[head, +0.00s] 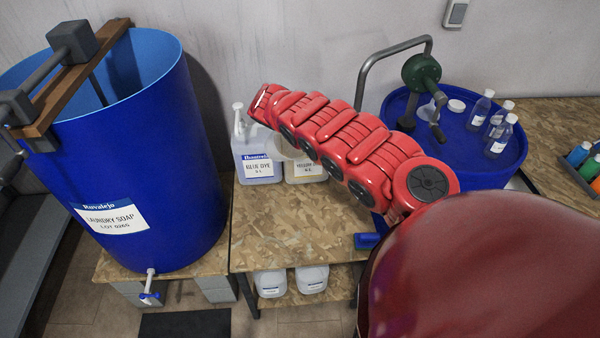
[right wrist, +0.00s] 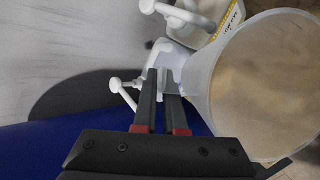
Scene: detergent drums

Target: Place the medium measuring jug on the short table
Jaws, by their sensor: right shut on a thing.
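The measuring jug (right wrist: 268,85), a wide translucent white vessel, fills the right side of the right wrist view. My right gripper (right wrist: 166,80) is shut on its handle side. Looking in, I see a pale tan tone, and cannot tell if it is contents or the surface beyond. A low wood-chip table (head: 285,225) stands in the middle, below the jug. I cannot tell whether the jug touches it. My left gripper is not in view.
Two dye containers (head: 258,165) stand at the table's back. A tall blue soap drum (head: 120,170) is on the left. A blue drum (head: 455,130) with a green pump and several bottles is on the right. The table's front half is mostly clear; a blue object (head: 367,240) lies at its right.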

